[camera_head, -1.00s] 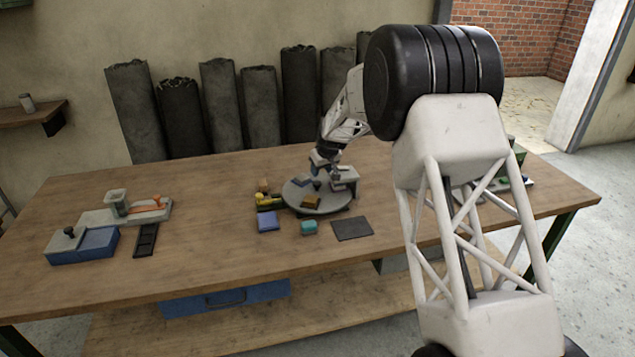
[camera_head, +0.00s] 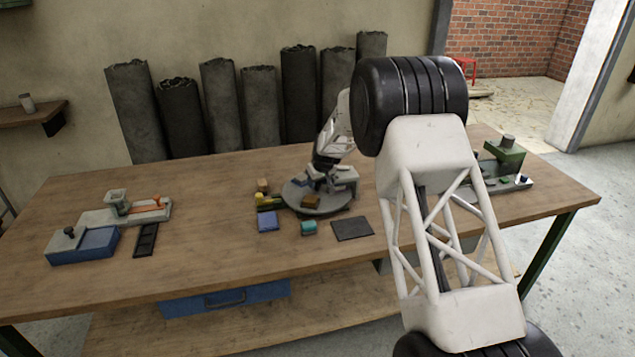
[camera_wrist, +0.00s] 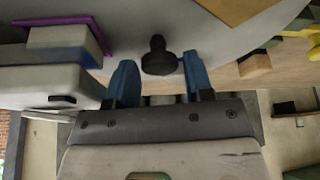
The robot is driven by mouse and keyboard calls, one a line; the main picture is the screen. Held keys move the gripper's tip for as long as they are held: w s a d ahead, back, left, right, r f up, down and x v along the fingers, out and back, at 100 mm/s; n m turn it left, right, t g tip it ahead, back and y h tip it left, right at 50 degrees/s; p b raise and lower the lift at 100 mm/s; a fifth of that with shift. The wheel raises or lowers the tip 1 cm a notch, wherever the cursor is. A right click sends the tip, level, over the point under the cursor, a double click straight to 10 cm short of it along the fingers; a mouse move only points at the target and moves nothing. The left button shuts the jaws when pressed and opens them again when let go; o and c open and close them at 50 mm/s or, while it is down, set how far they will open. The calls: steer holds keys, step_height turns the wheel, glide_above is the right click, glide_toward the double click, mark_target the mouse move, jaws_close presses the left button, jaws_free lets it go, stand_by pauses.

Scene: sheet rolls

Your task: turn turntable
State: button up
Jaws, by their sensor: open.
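The turntable is a round grey disc (camera_head: 292,197) near the middle of the workbench; its disc fills the top of the wrist view (camera_wrist: 130,12). A dark knob (camera_wrist: 158,58) stands up on it. My gripper (camera_head: 319,184) is low over the far part of the disc. In the wrist view my gripper (camera_wrist: 159,76) is open, with one blue fingertip on each side of the knob and a visible gap to each. A brown block (camera_head: 311,202) lies on the disc's near side. The knob is not clear in the head view.
A blue pad (camera_head: 267,222), a teal block (camera_head: 308,228) and a dark square plate (camera_head: 352,229) lie in front of the disc. Yellow and wooden pieces (camera_head: 262,197) sit to its left. A grey piece with a purple frame (camera_wrist: 62,35) is close beside my gripper.

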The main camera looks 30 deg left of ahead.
steer(key=shift+f, duration=0.1)
jaws_close()
stand_by(0.3)
